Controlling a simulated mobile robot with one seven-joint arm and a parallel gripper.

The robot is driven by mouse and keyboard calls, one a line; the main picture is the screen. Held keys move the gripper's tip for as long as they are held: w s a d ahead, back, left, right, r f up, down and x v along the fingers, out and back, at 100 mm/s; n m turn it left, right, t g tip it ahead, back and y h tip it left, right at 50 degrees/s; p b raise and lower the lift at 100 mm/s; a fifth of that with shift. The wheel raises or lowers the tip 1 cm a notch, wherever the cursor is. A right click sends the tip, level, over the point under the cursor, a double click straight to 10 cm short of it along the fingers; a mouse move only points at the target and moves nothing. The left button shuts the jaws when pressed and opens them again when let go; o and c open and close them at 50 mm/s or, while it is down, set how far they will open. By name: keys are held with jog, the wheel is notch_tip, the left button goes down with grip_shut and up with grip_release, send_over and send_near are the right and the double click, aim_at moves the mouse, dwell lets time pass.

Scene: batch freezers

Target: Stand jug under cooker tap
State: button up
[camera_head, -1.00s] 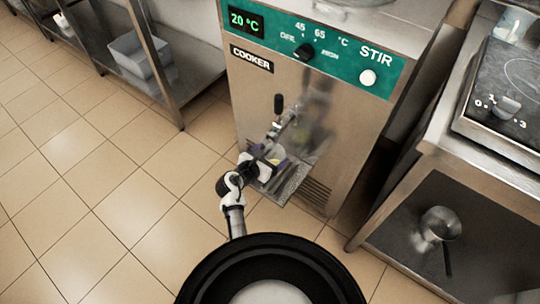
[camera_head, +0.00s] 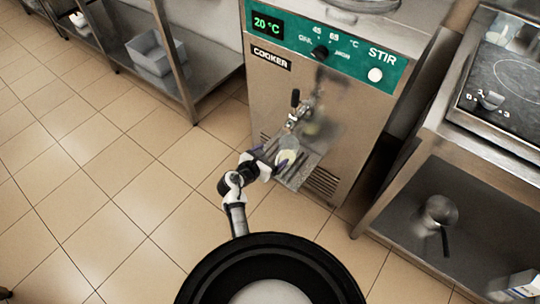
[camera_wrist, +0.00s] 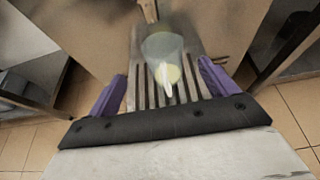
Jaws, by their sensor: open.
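The jug (camera_head: 287,158) is clear with pale yellowish contents and stands upright on the slatted drip shelf (camera_head: 297,178) at the front of the cooker (camera_head: 310,120). The tap (camera_head: 294,116) is right above it in the head view. In the wrist view the jug (camera_wrist: 165,58) stands on the slats, ahead of my gripper (camera_wrist: 162,85). My gripper (camera_head: 264,164) is open, its purple fingers apart to either side and short of the jug. The jug looks free of the fingers. The tap's outlet is hard to make out.
A steel table with a hob (camera_head: 500,90) stands at the right, with a pot (camera_head: 440,212) on its lower shelf. A steel rack with a grey bin (camera_head: 155,52) is at the left. The tiled floor between is clear.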

jog(key=shift+s+a+r, duration=0.2)
jog(key=shift+s+a, duration=0.05)
jog(key=shift+s, duration=0.1)
